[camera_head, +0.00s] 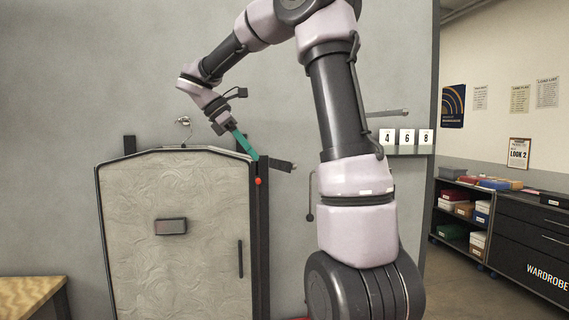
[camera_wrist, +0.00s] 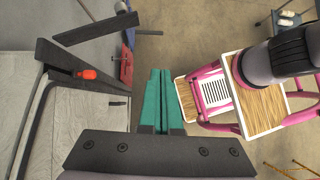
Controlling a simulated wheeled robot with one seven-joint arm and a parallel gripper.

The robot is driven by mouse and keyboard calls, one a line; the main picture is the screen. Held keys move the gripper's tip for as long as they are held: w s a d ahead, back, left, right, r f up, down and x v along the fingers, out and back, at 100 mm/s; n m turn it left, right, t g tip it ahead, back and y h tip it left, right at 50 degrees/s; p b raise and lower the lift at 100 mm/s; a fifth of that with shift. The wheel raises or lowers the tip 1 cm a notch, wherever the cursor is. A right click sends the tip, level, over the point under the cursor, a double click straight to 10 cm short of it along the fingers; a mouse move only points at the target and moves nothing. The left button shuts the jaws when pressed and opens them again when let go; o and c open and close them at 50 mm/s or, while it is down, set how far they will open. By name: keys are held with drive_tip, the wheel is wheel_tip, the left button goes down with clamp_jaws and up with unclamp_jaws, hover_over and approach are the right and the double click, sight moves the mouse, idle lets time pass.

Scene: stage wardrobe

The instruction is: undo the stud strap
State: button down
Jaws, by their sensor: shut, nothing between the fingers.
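A grey panelled door (camera_head: 180,240) with a dark frame stands left of centre in the head view. A red stud (camera_head: 258,181) sits on the dark post at its upper right; it also shows in the wrist view (camera_wrist: 88,73). A short dark strap-like piece (camera_head: 280,165) juts to the right just above the stud. I cannot tell from these views whether it is fastened. My gripper (camera_head: 254,157) has teal fingers, shut and empty, with tips just above the stud and left of the dark piece. In the wrist view the fingers (camera_wrist: 160,72) are right of the stud, apart from it.
A dark handle (camera_head: 240,258) and a nameplate (camera_head: 171,226) are on the door. A wooden table (camera_head: 28,292) stands at the left. A pink-framed chair (camera_wrist: 215,92) shows in the wrist view. Shelves with boxes (camera_head: 465,210) and a dark cabinet (camera_head: 525,235) are at the right.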

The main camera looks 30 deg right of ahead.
sight(286, 162)
wheel_tip(286, 162, up, 3)
drive_tip(key=w+a+n+t+h, duration=0.2)
drive_tip(key=n+t, duration=0.1)
drive_tip(key=n, duration=0.1)
drive_tip(key=shift+s+d+r+x, duration=0.1)
drive_tip(key=shift+d+r+x, duration=0.2)
drive_tip(key=shift+x, duration=1.8)
drive_tip(key=shift+s+d+r+x, duration=0.1)
drive_tip(key=shift+d+r+x, duration=0.25)
drive_tip(key=shift+x, duration=1.75)
drive_tip(key=shift+s+d+r+x, duration=0.1)
drive_tip(key=shift+d+r+x, duration=0.2)
drive_tip(key=shift+x, duration=1.8)
drive_tip(key=shift+n, duration=0.3)
drive_tip(key=shift+s+d+n+t, duration=0.15)
drive_tip(key=shift+d+n+t, duration=0.35)
drive_tip(key=shift+d+n, duration=0.3)
drive_tip(key=shift+d, duration=0.7)
drive_tip(key=shift+a, duration=0.1)
